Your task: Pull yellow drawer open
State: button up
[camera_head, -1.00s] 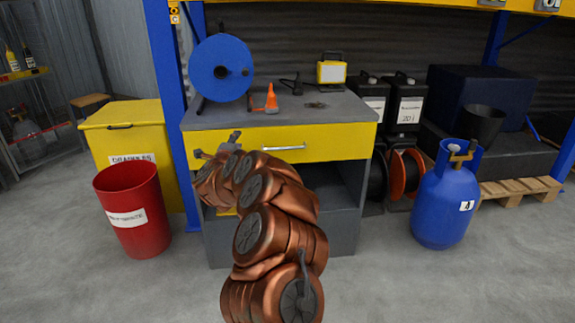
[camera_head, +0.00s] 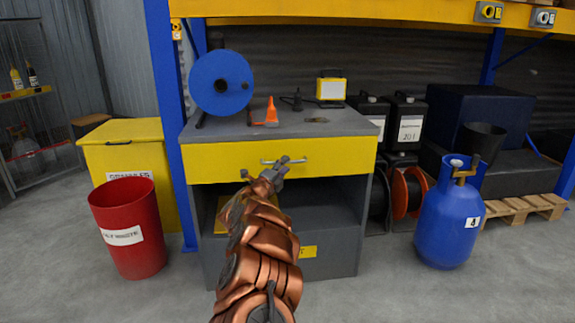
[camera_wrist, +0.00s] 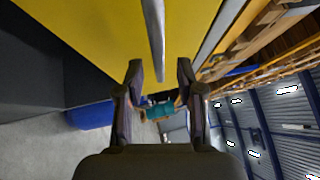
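The yellow drawer (camera_head: 350,160) sits under the grey top of the workbench, and its front looks flush with the cabinet. Its silver bar handle (camera_head: 304,161) is at the middle of the front. My gripper (camera_head: 284,165) is at the handle and covers part of it. In the wrist view, the drawer front (camera_wrist: 90,25) fills the upper left. The handle (camera_wrist: 156,40) runs down from the top edge, lined up with the gap between the fingers of my gripper (camera_wrist: 160,70). The fingers are apart, and I see no clear contact with the bar.
A red bin (camera_head: 130,255) and a yellow box (camera_head: 120,133) stand left of the bench. A blue gas cylinder (camera_head: 447,220) stands at the right. The floor at front right is clear.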

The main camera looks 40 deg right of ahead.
jog(key=shift+x, duration=0.8)
jog(key=shift+w+d+b, duration=0.3)
jog(key=shift+d, duration=0.35)
grip_shut()
